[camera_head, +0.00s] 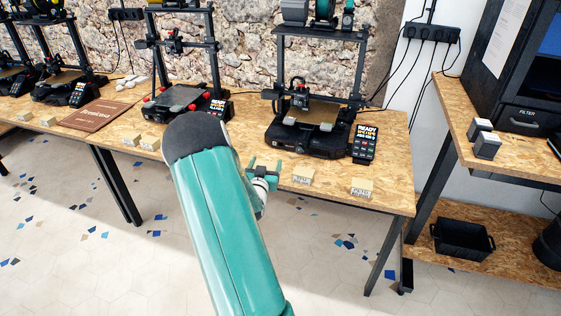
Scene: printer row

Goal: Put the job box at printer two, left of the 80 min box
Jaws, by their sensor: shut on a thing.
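My gripper (264,169) is shut, just above the front edge of the printer table, below and left of the right-hand printer (310,118). What it holds, presumably the job box, is hidden by the fingers and arm. Two small tan boxes stand apart on the table to the right of my gripper: one nearer (303,174) and one farther right (361,187). Two more small boxes (132,139) (150,142) sit in front of the middle printer (186,98). The box labels are too small to read, so I cannot tell which is the 80 min box.
My teal arm covers part of the table front. More small boxes (47,121) stand at far left.

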